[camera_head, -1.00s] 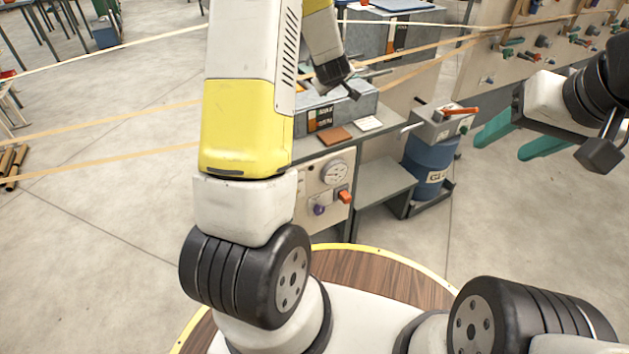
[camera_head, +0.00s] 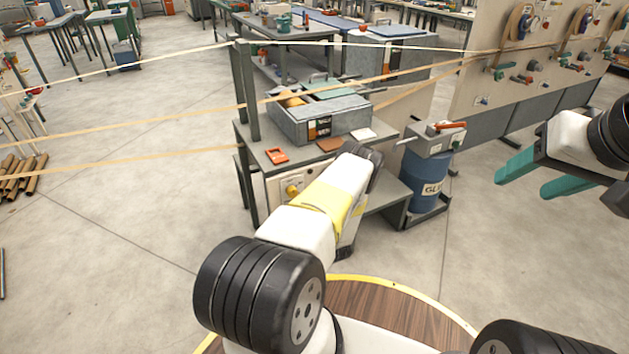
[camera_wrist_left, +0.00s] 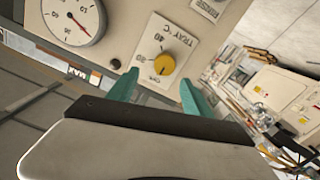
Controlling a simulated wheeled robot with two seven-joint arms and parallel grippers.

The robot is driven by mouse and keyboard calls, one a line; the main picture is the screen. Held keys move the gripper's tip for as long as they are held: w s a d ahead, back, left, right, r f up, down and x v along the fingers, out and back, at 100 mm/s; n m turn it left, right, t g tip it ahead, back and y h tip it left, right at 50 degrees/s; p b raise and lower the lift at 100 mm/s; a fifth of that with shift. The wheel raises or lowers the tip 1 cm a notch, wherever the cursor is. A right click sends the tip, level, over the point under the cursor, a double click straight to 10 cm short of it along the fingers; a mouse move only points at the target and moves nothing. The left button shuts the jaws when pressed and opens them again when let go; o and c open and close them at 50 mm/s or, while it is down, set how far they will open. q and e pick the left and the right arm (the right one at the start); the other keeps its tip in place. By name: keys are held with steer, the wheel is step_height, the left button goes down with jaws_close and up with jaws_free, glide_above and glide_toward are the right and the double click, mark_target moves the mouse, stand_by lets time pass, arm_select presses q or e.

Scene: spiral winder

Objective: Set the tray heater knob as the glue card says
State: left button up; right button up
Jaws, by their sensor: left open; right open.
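The yellow tray heater knob (camera_head: 292,190) is on the front panel of the machine. In the left wrist view the knob (camera_wrist_left: 164,66) sits on a white plate marked TRAY °C, with a dial of numbers. My left gripper (camera_wrist_left: 159,84) is open, its teal fingertips on either side below the knob; I cannot tell whether they touch anything. My left arm hides this gripper in the head view. My right gripper (camera_head: 530,178) is open and empty at the right, away from the machine. A small white card (camera_head: 363,134) lies on the bench; its text is unreadable.
A round gauge (camera_wrist_left: 73,18) is beside the knob's plate. A grey tray box (camera_head: 320,118) stands on the bench, with an orange-framed item (camera_head: 277,155) in front. A blue glue drum (camera_head: 424,180) is at the right. Tan strips stretch across the scene.

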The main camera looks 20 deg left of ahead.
mark_target(293, 193)
arm_select(q)
steer(key=x, duration=0.7)
steer(key=shift+s+a+f, duration=0.2)
steer(key=shift+a, duration=0.1)
steer(key=shift+c, duration=0.2)
jaws_close()
